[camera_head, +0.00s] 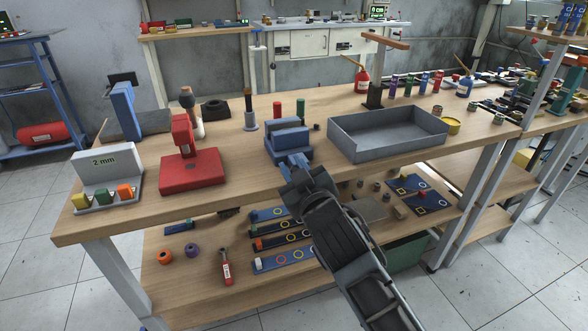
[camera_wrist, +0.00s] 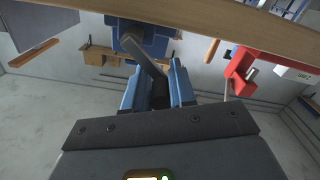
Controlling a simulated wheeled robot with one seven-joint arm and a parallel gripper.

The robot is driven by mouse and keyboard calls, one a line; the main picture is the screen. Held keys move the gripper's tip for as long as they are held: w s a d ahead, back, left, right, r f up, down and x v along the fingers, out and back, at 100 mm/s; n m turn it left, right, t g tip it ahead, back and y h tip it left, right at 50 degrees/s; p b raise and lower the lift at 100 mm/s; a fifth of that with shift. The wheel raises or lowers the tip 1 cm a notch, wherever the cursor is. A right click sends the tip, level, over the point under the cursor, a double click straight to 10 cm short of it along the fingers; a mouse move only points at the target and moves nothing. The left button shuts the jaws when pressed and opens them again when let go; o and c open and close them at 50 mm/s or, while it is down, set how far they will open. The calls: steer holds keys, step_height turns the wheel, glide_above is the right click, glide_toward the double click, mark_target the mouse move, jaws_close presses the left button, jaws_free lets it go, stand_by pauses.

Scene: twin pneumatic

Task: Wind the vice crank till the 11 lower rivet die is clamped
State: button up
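The blue vice (camera_head: 289,143) stands at the front edge of the workbench, left of the grey tray. In the wrist view the vice (camera_wrist: 145,40) is at the top, beyond the bench edge, and its dark grey crank (camera_wrist: 148,62) runs down between my fingers. My gripper (camera_head: 291,163) is just in front of the vice. In the wrist view the two blue fingers of my gripper (camera_wrist: 158,85) stand apart on either side of the crank's end, which fills the gap between them. I cannot make out the lower rivet die in the vice jaws.
A grey tray (camera_head: 388,133) lies right of the vice. A red press base (camera_head: 194,172) and a "2 mm" stand (camera_head: 105,168) are to its left. Red and green cylinders (camera_head: 277,109) stand behind. A lower shelf (camera_head: 195,275) under the bench holds small parts.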

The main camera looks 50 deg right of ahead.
steer(key=o, duration=0.3)
steer(key=b+v, duration=0.1)
steer(key=v, duration=0.6)
steer(key=shift+s+a, duration=0.25)
steer(key=shift+s, duration=0.1)
stand_by(0.4)
